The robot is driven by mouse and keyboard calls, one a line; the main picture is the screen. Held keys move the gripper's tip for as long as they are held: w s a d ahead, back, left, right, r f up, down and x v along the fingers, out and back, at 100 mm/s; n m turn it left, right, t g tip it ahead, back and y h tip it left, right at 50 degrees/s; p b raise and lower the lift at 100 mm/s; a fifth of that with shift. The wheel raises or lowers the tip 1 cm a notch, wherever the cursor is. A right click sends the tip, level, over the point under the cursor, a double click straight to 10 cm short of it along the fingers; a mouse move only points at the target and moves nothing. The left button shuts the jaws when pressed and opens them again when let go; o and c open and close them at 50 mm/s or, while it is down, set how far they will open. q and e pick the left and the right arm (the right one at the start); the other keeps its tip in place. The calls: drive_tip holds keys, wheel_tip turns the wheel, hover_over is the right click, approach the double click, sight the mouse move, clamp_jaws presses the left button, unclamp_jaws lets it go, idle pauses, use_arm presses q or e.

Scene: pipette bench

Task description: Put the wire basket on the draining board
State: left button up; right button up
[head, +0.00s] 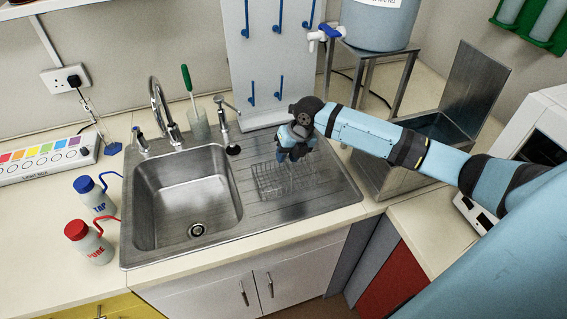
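The wire basket (268,182) is a small thin-wired basket over the ribbed draining board (325,200), to the right of the sink bowl. It looks upright, and its base seems at or very near the board; I cannot tell whether it touches. My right gripper (290,158) points down at the basket's back rim, its fingertips overlapping the upper wires. The fingers are dark and small here, so I cannot tell whether they are closed on the rim. My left gripper is not in view.
The sink bowl (185,195) lies left of the board, with a tall tap (160,105) behind. A pegboard (265,60) stands behind the board. An open steel box (400,170) is at the right. Two wash bottles (88,240) stand left of the sink.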

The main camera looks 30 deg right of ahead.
drive_tip(key=v, duration=0.8)
drive_tip(key=shift+b, duration=0.35)
drive_tip(key=shift+s+a+f, duration=0.1)
drive_tip(key=shift+a+f, duration=0.05)
drive_tip(key=s+a+f+m, duration=0.8)
drive_tip(key=s+a+m, duration=0.3)
drive_tip(key=s+a, duration=0.2)
drive_tip(key=s+d+m+t+h, duration=0.1)
drive_tip(key=s+d+m+h, duration=0.2)
drive_tip(key=s+m, duration=1.6)
drive_tip(key=w+a+f+t+y, duration=0.1)
drive_tip(key=w+a+f+t, duration=0.2)
drive_tip(key=f, duration=0.3)
drive_tip(key=w+a+f+t+y, duration=0.2)
drive_tip(key=w+a+f+t, duration=0.1)
drive_tip(key=f, duration=0.3)
drive_tip(key=shift+w+a+f+t+p, duration=0.35)
drive_tip(key=shift+w+t+p, duration=0.1)
drive_tip(key=shift+w+t, duration=0.4)
